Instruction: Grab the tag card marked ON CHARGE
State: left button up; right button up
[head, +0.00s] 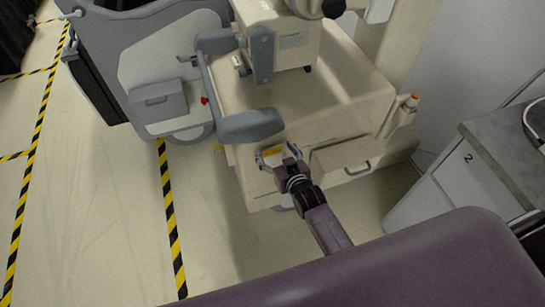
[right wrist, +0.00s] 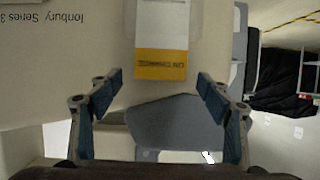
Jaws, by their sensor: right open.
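The tag card (right wrist: 162,30) is white with a yellow band, on which upside-down lettering reads as ON CHARGE. It lies against the cream surface of a covered cart, ahead of my right gripper (right wrist: 160,80). In the right wrist view the gripper's two fingers are apart on either side below the card, with nothing between the tips. In the head view my right gripper (head: 278,160) is at the cart's near side, with a small yellow patch at its tip. My left gripper is out of view.
The cream cart (head: 350,100) has a grey rounded arm (head: 250,126) close beside my gripper. A grey cart (head: 165,60) stands left. A cabinet marked 2 (head: 465,185) stands right. Floor with striped tape is clear at left.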

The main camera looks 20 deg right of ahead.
jog(key=shift+c, duration=0.3)
jog(key=c, duration=1)
jog(key=shift+c, duration=0.4)
jog(key=shift+r, duration=0.15)
